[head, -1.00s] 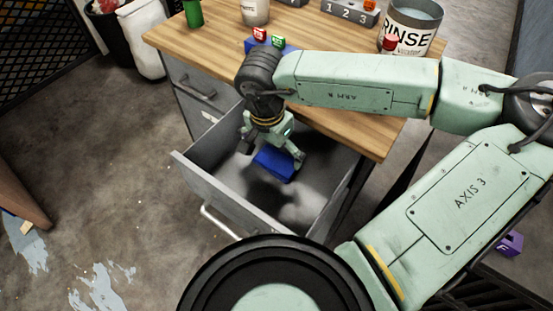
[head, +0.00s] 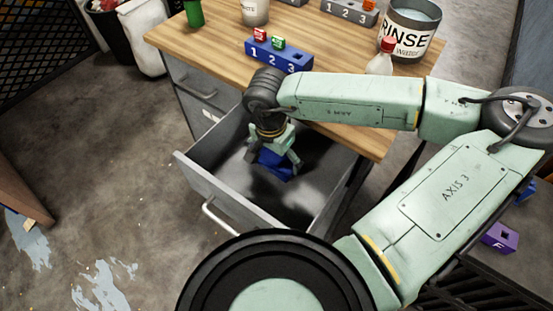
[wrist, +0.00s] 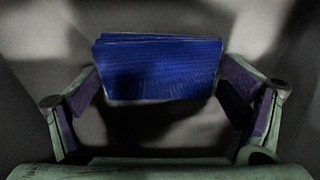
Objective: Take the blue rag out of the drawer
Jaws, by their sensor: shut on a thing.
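The blue rag (head: 273,162) is a folded block inside the open grey drawer (head: 222,192). In the wrist view the rag (wrist: 158,68) spans the space between the two finger pads. My gripper (head: 277,160) points down into the drawer and is shut on the rag. The gripper (wrist: 165,95) also shows in the wrist view, one finger at each end of the rag. Whether the rag touches the drawer floor cannot be told.
The wooden worktop (head: 225,48) overhangs the back of the drawer. On it stand a blue numbered block (head: 279,56), a grey numbered block (head: 349,10), a rinse water can (head: 411,32) and a white bottle with a red top (head: 381,60). A closed drawer (head: 195,85) is at left.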

